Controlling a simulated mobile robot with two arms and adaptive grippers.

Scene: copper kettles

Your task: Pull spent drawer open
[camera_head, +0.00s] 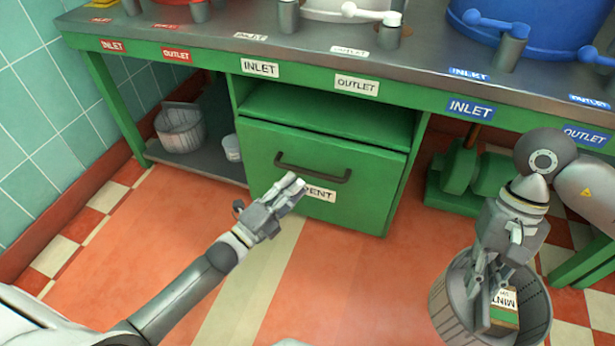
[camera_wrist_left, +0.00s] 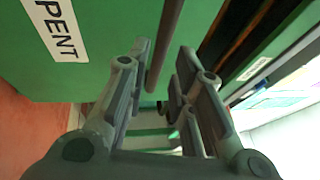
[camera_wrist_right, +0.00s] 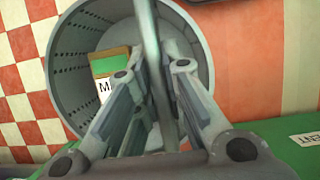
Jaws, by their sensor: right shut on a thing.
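The green spent drawer (camera_head: 265,150) is under the counter, its label (camera_head: 320,194) partly hidden by my left gripper. I cannot tell if its front stands slightly out. Its dark bar handle (camera_head: 313,174) runs across the front. My left gripper (camera_head: 296,186) is open just below the handle's middle. In the left wrist view the handle (camera_wrist_left: 165,40) lies between or just beyond the open fingertips (camera_wrist_left: 163,55); contact is not clear. My right gripper (camera_head: 492,280) is shut on the bar handle (camera_wrist_right: 150,40) of a grey perforated bucket (camera_head: 450,300).
The bucket holds a green and brown packet (camera_head: 506,320) marked MINT. The counter (camera_head: 290,50) with inlet and outlet labels runs above the drawer. Floor in front of the drawer is clear.

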